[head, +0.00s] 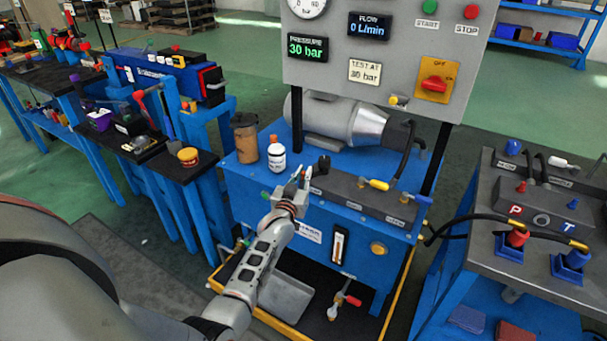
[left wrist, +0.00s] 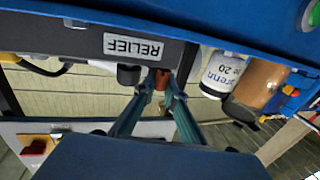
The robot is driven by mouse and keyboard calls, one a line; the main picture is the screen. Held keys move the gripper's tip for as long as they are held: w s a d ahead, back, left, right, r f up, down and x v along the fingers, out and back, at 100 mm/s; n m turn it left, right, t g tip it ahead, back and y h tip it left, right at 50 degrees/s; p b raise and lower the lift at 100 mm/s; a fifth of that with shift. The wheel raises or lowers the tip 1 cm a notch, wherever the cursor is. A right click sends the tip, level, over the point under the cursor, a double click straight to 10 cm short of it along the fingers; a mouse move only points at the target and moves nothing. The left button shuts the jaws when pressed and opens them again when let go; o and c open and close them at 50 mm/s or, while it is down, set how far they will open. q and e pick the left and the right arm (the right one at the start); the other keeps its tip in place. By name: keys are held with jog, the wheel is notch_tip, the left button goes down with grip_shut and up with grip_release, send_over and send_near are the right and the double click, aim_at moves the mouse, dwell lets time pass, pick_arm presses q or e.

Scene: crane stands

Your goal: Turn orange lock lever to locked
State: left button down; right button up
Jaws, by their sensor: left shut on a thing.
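The orange lock lever (left wrist: 162,80) shows in the left wrist view as a small orange-brown piece between my fingertips, next to a black knob (left wrist: 129,75) and the RELIEF label (left wrist: 134,46). My left gripper (left wrist: 158,93) is shut on it. In the head view, my left gripper (head: 301,179) is at the left end of the dark manifold (head: 345,192) on the blue bench, just left of the black knob (head: 323,164). The lever is mostly hidden there by the fingers. I cannot tell its exact angle. My right gripper is not in view.
A white bottle (head: 277,158) and a brown container (head: 246,140) stand just behind and left of the gripper. A yellow-handled valve (head: 379,184) is on the manifold to the right. The grey panel (head: 385,80) with gauges rises behind. A second bench (head: 490,240) stands right.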

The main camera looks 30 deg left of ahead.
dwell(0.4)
pick_arm(q)
jog(key=c, duration=2.1)
grip_release()
jog(key=shift+s, duration=0.1)
jog(key=v, duration=1.2)
jog(key=shift+d, duration=0.1)
